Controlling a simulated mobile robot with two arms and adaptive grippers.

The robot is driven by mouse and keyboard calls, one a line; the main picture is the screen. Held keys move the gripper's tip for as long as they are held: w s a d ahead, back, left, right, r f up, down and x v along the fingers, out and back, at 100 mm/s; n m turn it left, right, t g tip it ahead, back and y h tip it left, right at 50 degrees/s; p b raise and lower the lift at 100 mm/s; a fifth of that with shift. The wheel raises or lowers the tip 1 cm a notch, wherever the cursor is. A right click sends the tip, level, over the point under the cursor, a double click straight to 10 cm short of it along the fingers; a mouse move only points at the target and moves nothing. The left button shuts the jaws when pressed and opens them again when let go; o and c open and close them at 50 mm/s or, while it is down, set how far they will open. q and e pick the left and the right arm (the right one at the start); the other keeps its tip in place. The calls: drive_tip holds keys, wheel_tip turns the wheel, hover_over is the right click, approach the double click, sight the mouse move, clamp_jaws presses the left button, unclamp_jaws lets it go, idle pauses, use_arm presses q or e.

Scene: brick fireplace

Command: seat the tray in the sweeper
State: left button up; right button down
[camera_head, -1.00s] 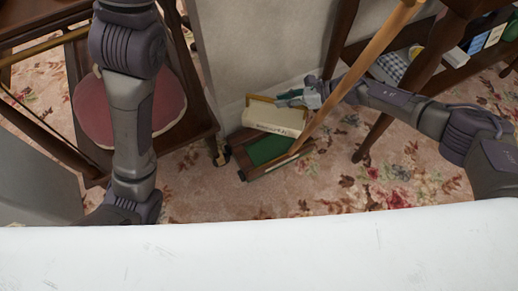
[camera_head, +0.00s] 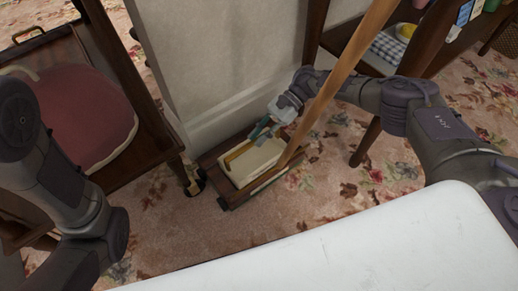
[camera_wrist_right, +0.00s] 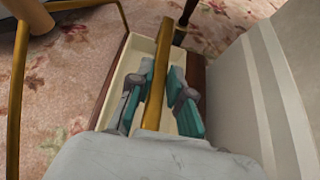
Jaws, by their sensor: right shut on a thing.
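The tray (camera_head: 262,160) is a cream box with a gold bar across it. It lies within the frame of the sweeper (camera_head: 209,167), a low dark-wood box on the carpet with a long wooden handle (camera_head: 345,70). My right gripper (camera_head: 264,129) is shut on the gold bar from above. The wrist view shows its teal fingers (camera_wrist_right: 157,98) on either side of the bar, with the cream tray (camera_wrist_right: 138,56) below and wood (camera_wrist_right: 196,76) along its right side. I cannot tell whether the tray rests fully down. My left gripper is out of view.
A pale wall corner (camera_head: 230,60) rises behind the sweeper. A wooden chair with a red seat (camera_head: 80,112) stands at left. A dark table (camera_head: 350,45) with items on its lower shelf stands at right. Carpet is clear in front of the sweeper.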

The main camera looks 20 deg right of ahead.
drive_tip(key=b, duration=0.2)
hover_over(261, 154)
drive_tip(key=f, duration=0.4)
drive_tip(key=shift+s+a+f, duration=0.2)
drive_tip(key=shift+a, duration=0.1)
drive_tip(key=shift+r, duration=0.15)
drive_tip(key=c, duration=1.1)
unclamp_jaws()
drive_tip(key=shift+w+d+r, duration=0.15)
drive_tip(key=shift+d+r, duration=0.1)
drive_tip(key=shift+d, duration=0.05)
drive_tip(key=v, duration=0.6)
drive_tip(key=shift+w+d+r+p, duration=0.2)
drive_tip(key=shift+d+p, duration=0.1)
drive_tip(key=shift+p, duration=0.1)
